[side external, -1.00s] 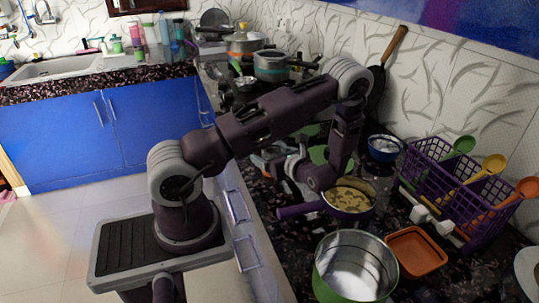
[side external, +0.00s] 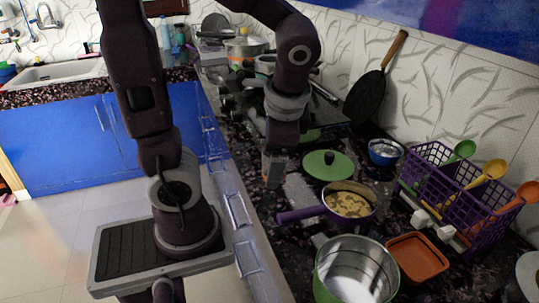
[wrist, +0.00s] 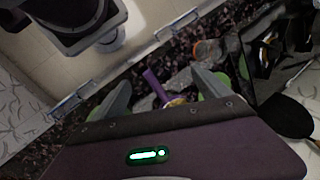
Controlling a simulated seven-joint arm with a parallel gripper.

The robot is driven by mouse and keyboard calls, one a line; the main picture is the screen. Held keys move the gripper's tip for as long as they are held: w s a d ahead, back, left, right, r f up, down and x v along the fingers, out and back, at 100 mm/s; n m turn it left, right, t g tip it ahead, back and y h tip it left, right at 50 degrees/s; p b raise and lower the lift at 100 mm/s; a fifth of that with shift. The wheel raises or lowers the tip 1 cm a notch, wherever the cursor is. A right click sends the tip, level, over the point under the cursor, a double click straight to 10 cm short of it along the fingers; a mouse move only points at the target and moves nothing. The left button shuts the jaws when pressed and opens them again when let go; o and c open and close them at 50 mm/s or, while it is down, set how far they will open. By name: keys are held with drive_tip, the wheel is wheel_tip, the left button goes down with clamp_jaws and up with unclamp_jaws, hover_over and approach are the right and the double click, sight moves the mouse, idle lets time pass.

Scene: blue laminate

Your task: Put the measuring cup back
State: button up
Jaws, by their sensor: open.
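No object is clearly identifiable as the measuring cup. A small clear-looking vessel with an orange part (wrist: 207,50) stands on the counter beyond my fingers in the wrist view; it may be the cup, but it is too small to tell. My gripper (side external: 272,183) points down over the counter, left of the green lid (side external: 328,166) and behind the purple pan (side external: 348,203). In the wrist view, my gripper (wrist: 163,90) has its fingers wide apart, with the purple pan handle (wrist: 154,84) seen between them. Nothing is held.
A green-sided metal pot (side external: 355,272) and an orange square dish (side external: 417,257) stand in front. A purple basket (side external: 487,215) with green, yellow and orange spoons is at right. A blue bowl (side external: 384,152) and a black frying pan (side external: 367,97) are near the wall.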

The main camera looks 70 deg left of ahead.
drive_tip(key=s+d+r+n+t+h, duration=0.3)
drive_tip(key=d+r+t+h, duration=0.1)
drive_tip(key=d, duration=0.3)
drive_tip(key=shift+s+d+r+n+t, duration=0.35)
drive_tip(key=shift+d+r+n+t, duration=0.05)
drive_tip(key=shift+r+t, duration=0.45)
